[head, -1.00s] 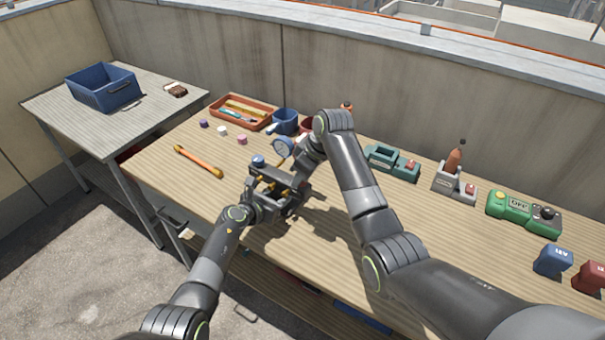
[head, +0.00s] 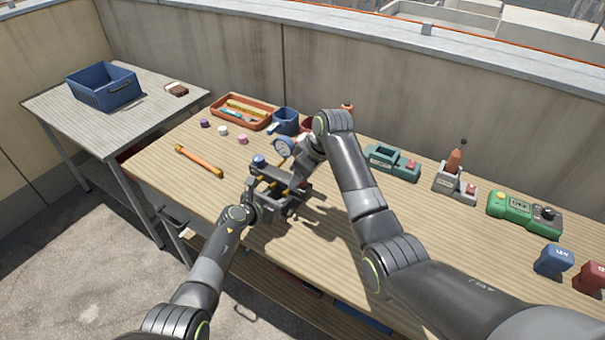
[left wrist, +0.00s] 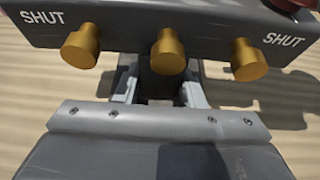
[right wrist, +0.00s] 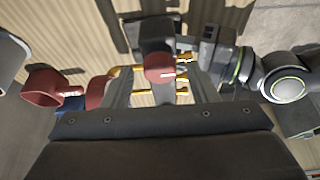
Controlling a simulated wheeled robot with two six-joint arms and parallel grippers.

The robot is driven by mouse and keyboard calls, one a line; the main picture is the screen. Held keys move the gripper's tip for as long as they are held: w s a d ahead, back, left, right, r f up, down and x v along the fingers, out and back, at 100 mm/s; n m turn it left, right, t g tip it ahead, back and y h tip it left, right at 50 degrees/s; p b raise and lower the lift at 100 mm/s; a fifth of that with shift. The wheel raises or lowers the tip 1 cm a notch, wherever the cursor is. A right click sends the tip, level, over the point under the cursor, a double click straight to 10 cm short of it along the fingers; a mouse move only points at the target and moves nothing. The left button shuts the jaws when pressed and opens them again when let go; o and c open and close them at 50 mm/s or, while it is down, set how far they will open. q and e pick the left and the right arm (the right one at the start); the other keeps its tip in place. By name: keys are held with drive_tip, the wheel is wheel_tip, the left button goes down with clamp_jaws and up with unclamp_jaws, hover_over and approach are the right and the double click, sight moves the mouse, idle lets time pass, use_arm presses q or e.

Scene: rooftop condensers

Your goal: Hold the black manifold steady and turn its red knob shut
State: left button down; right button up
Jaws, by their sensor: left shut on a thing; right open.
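The black manifold (head: 275,180) is above the near edge of the workbench. In the left wrist view its dark body (left wrist: 200,22) carries SHUT labels and three brass stubs. My left gripper (left wrist: 160,88) is shut on it behind the middle stub; the gripped part is mostly hidden. The red knob (right wrist: 158,68) shows in the right wrist view with a white mark pointing right. Its edge also shows in the left wrist view (left wrist: 296,3). My right gripper (right wrist: 158,90) is open, one finger on each side of the knob in that view; contact is unclear.
A blue knob (head: 258,160) and a round gauge (head: 283,147) show near the manifold. A tool tray (head: 243,111), blue mug (head: 286,119), orange-ended rod (head: 199,161), teal device (head: 391,162) and green meter (head: 522,213) lie around. A blue crate (head: 103,88) stands on the side table.

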drive_tip(key=shift+r, duration=0.1)
drive_tip(key=v, duration=1.1)
drive_tip(key=shift+d+r, duration=0.2)
drive_tip(key=shift+r, duration=0.15)
drive_tip(key=shift+s, duration=0.1)
use_arm(q)
drive_tip(key=c, duration=0.8)
unclamp_jaws()
drive_tip(key=shift+c, duration=0.2)
drive_tip(key=shift+o, duration=0.5)
drive_tip(key=o, duration=0.3)
drive_tip(key=shift+o, duration=0.2)
